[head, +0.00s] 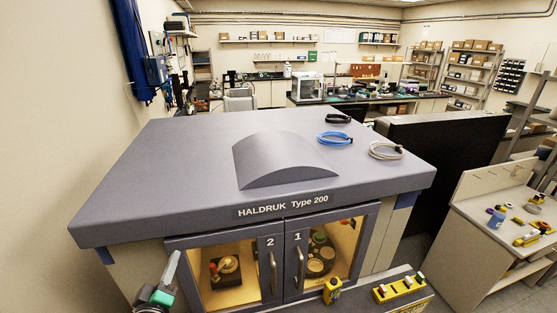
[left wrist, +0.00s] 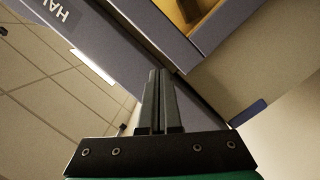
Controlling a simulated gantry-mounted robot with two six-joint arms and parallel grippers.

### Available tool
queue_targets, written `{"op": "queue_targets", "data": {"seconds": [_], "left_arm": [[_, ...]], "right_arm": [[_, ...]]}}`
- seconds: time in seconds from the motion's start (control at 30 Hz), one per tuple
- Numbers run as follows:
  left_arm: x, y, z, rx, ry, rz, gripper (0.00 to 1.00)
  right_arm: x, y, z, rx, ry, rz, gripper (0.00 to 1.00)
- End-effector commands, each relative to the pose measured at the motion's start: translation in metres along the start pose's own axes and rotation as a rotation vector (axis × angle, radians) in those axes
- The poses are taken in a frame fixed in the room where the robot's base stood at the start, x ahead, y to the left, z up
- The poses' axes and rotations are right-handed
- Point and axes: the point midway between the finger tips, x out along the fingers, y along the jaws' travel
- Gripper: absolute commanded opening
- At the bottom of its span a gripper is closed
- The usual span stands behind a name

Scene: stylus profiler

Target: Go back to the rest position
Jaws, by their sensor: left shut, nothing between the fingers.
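My left gripper (head: 172,262) is at the lower left of the head view, in front of the left part of the cabinet. Its two grey fingers are together with nothing between them, as the left wrist view (left wrist: 157,78) also shows. The grey cabinet (head: 160,180), marked HALDRUK Type 200, fills the middle of the head view. Its two glazed doors, door 2 (head: 269,243) and door 1 (head: 297,238), look shut. My right gripper is in neither view.
A yellow handheld box (head: 332,290) and a yellow button box (head: 399,287) are at the cabinet's lower front. Cable coils, one blue (head: 335,138) and one pale (head: 386,150), lie on top. A side bench (head: 483,215) stands at right. The wall (head: 50,150) is at left.

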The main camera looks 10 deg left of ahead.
Motion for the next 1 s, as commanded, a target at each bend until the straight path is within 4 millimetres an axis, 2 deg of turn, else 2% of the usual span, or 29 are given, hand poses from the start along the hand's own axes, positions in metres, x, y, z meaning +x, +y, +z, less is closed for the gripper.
{"op": "queue_targets", "data": {"seconds": [0.03,0.07,0.1,0.17,0.2,0.27,0.3,0.37,0.4,0.47,0.5,0.6,0.67,0.8,1.0], "left_arm": [[-0.002,0.049,-0.022,0.011,0.031,0.079,0.00],[-0.005,0.073,-0.033,0.020,0.049,0.121,0.00],[-0.010,0.106,-0.047,0.033,0.073,0.176,0.00],[-0.022,0.153,-0.069,0.056,0.114,0.259,0.00],[-0.033,0.184,-0.084,0.073,0.144,0.315,0.00],[-0.052,0.229,-0.106,0.100,0.192,0.397,0.00],[-0.068,0.258,-0.122,0.120,0.229,0.451,0.00],[-0.096,0.297,-0.145,0.155,0.289,0.529,0.00],[-0.117,0.322,-0.160,0.182,0.335,0.580,0.00],[-0.151,0.352,-0.183,0.228,0.411,0.648,0.00],[-0.175,0.369,-0.197,0.264,0.467,0.688,0.00],[-0.230,0.387,-0.223,0.400,0.618,0.737,0.00],[-0.245,0.386,-0.225,0.512,0.674,0.720,0.00],[-0.240,0.385,-0.220,0.660,0.704,0.668,0.00],[-0.239,0.384,-0.220,0.675,0.710,0.661,0.00]], "right_arm": [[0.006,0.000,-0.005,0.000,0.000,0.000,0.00],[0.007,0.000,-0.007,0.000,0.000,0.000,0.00],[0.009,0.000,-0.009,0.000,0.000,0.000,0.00],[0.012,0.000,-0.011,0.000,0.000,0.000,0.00],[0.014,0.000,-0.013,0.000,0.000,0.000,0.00],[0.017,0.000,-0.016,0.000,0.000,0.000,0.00],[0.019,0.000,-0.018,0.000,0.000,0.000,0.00],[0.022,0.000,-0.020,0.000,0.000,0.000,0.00],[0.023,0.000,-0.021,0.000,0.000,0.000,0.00],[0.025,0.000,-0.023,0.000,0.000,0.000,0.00],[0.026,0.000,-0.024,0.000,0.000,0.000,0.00],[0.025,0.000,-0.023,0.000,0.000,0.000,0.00],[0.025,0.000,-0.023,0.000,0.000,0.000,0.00],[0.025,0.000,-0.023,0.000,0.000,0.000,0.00],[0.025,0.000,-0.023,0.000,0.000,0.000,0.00]]}}
